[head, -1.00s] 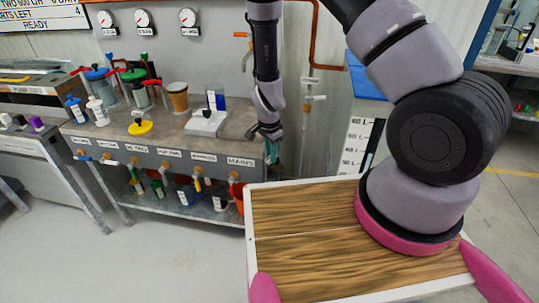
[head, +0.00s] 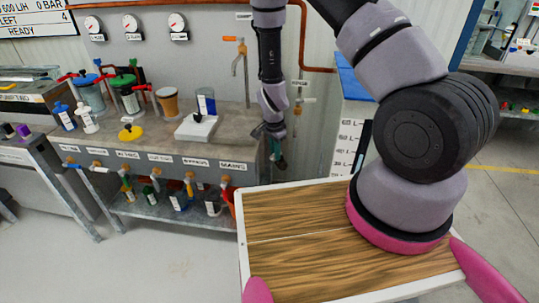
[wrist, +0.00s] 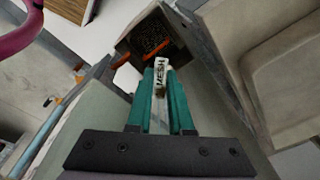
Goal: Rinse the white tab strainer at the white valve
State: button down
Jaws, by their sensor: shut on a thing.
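My gripper (head: 277,155) hangs just off the right end of the grey bench, pointing down. In the wrist view its teal fingers (wrist: 160,105) are shut on the white tab strainer (wrist: 161,80), whose white tab reads "MESH". The strainer's lower part is hidden or too dark to make out. In the head view the held strainer is too small to tell. What looks like the white valve (head: 298,101), a small pale tap under a hanging tag, is on the wall behind and right of my gripper.
The bench front (head: 190,160) carries a row of labelled valves, the rightmost marked "MAINS". Bottles, a yellow disc (head: 131,132) and a white block (head: 197,127) stand on top. A scaled white tank (head: 352,140) is to the right. An open dark box (wrist: 150,40) shows beyond my fingers.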

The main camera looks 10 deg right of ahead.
jog(key=w+d+f, duration=0.1)
jog(key=w+d, duration=0.3)
jog(key=d, duration=0.1)
jog(key=shift+d+f, duration=0.2)
jog(key=shift+d, duration=0.1)
jog(key=shift+s, duration=0.15)
dwell(0.6)
jog(key=shift+s+d, duration=0.35)
jog(key=shift+s, duration=0.05)
jog(key=shift+w+a, duration=0.1)
jog(key=shift+w+a, duration=0.25)
jog(key=shift+w, duration=0.15)
jog(key=shift+s+a, duration=0.75)
jog(key=shift+a, duration=0.35)
jog(key=shift+s+a, duration=0.75)
jog(key=shift+a, duration=0.35)
jog(key=shift+s+a, duration=0.75)
jog(key=shift+a, duration=0.35)
